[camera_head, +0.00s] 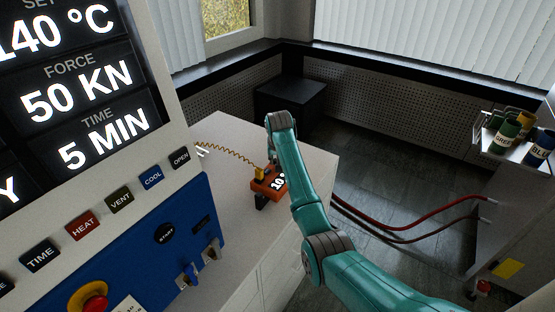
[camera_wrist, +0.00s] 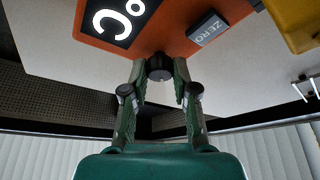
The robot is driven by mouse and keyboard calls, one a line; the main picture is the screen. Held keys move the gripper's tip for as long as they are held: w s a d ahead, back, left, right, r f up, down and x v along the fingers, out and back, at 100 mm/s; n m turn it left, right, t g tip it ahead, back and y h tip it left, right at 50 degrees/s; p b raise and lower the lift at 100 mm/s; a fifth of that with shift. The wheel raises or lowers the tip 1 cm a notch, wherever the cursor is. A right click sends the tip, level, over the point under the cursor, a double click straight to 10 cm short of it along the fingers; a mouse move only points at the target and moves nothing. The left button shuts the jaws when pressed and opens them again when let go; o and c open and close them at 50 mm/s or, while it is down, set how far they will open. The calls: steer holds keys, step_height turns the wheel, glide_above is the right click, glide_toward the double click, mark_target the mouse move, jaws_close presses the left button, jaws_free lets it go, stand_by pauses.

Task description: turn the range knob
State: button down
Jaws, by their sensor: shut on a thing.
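The orange handheld meter (camera_head: 264,186) with a lit display stands on the white counter beside the press. In the wrist view its orange face (camera_wrist: 170,38) fills the top, with a "°C" display (camera_wrist: 118,18) and a grey ZERO button (camera_wrist: 208,28). The dark round range knob (camera_wrist: 159,68) is at the meter's near edge. My gripper (camera_wrist: 160,76) is shut on the knob, one finger on each side. In the head view my arm rises beside the meter, and the fingers and knob cannot be made out there.
A yellow plug (camera_head: 260,174) with a coiled cable (camera_head: 228,152) joins the meter. The press panel (camera_head: 180,250) with buttons stands at left. The white counter (camera_head: 235,215) is otherwise mostly clear. Red hoses (camera_head: 420,218) cross the floor at right, near a bottle shelf (camera_head: 490,140).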

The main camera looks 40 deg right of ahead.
steer(key=m, duration=0.2)
steer(key=m+g+h, duration=0.1)
steer(key=m, duration=0.2)
steer(key=shift+w+a+m+g, duration=0.15)
steer(key=shift+a+m+g, duration=0.05)
steer(key=shift+m+g, duration=0.1)
steer(key=shift+w+m+g+h, duration=0.1)
steer(key=shift+m+g+h, duration=0.25)
steer(key=shift+m, duration=0.7)
steer(key=shift+m+g+h, duration=0.15)
steer(key=shift+m+g, duration=0.3)
steer(key=shift+m, duration=0.6)
steer(key=c, duration=0.9)
jaws_free()
steer(key=v, duration=1.2)
steer(key=shift+f, duration=0.1)
